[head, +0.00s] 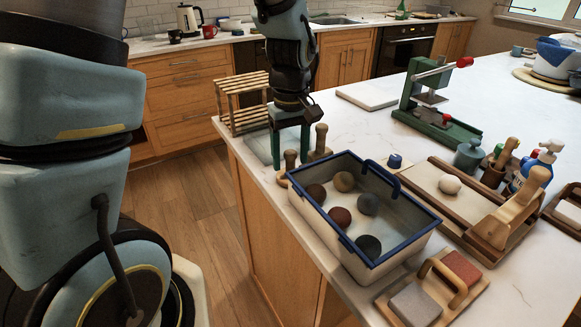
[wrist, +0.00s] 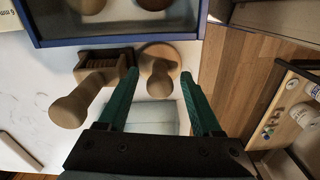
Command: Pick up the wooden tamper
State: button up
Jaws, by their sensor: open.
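The wooden tamper, which I take to be the wooden tool with a round base, stands near the counter's edge in the wrist view (wrist: 159,84) and in the head view (head: 291,160). Its knobbed handle shows between the fingertips of my gripper (wrist: 159,73) in the wrist view. My gripper, also in the head view (head: 290,151), is open, with its green fingers pointing down. Whether the fingers touch the handle cannot be told. A second wooden-handled tool (wrist: 73,106) with a ribbed rectangular base stands close beside it, also in the head view (head: 321,139).
A blue-rimmed bin (head: 405,251) holding several balls stands right beside both tools. A wooden rack (head: 240,100) is behind my gripper. A pale panel (wrist: 152,118) lies below the fingers. A green press (head: 437,122) stands farther back. The counter's edge and floor are close on the left.

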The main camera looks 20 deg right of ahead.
jog(key=shift+f, duration=1)
grip_shut()
dwell(0.7)
